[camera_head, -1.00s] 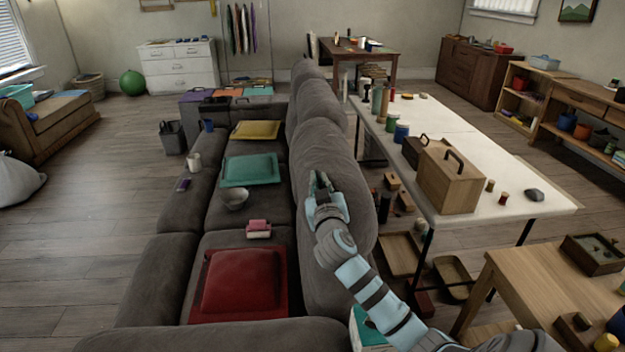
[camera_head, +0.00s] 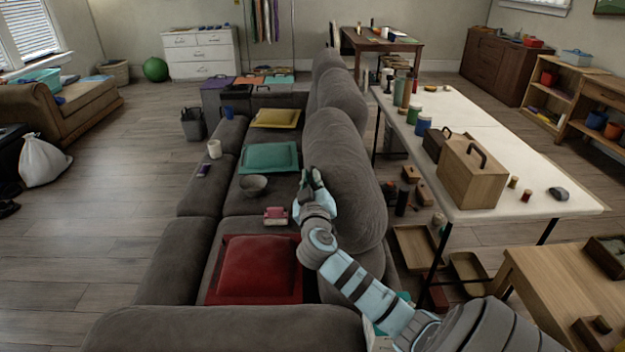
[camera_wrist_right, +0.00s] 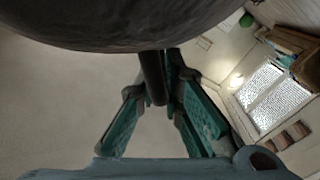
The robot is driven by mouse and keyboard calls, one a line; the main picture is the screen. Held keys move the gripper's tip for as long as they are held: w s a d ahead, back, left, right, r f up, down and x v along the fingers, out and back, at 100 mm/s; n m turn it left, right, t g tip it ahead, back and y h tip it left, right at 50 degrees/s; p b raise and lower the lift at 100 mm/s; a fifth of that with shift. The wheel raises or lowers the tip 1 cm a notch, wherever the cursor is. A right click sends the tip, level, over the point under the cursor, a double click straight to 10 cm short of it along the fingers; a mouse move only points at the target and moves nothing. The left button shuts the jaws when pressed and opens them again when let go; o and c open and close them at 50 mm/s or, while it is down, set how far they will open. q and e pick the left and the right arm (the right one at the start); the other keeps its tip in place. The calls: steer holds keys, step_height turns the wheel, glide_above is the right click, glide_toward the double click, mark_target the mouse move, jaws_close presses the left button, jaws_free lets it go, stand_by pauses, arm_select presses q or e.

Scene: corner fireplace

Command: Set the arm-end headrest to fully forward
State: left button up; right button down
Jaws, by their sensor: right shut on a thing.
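The arm-end headrest (camera_head: 348,175) is the large rounded grey cushion nearest me on the sofa's (camera_head: 225,325) back. In the wrist view, its dark underside (camera_wrist_right: 130,22) fills the top of the picture. My right gripper (camera_head: 311,178) is at the seat-side edge of this headrest. In the wrist view, the right gripper (camera_wrist_right: 157,95) has its green-padded fingers closed around a dark round bar (camera_wrist_right: 152,75) that hangs below the headrest. The headrest's exact tilt is hard to judge. My left gripper is out of view.
The seats hold a red cushion (camera_head: 257,267), a pink item (camera_head: 276,215), a bowl (camera_head: 253,186), a teal cushion (camera_head: 270,158) and a yellow one (camera_head: 275,118). A white table (camera_head: 470,130) with a wooden box (camera_head: 470,180) stands right.

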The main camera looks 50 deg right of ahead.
steer(key=c, duration=1.9)
jaws_free()
steer(key=shift+a+f, duration=0.1)
steer(key=shift+f, duration=0.05)
steer(key=shift+o, duration=1.1)
steer(key=shift+f, duration=0.1)
steer(key=shift+w+a, duration=0.25)
steer(key=shift+w, duration=0.05)
steer(key=shift+s, duration=0.2)
steer(key=v, duration=1.1)
steer(key=shift+s+a, duration=0.15)
steer(key=shift+a, duration=0.25)
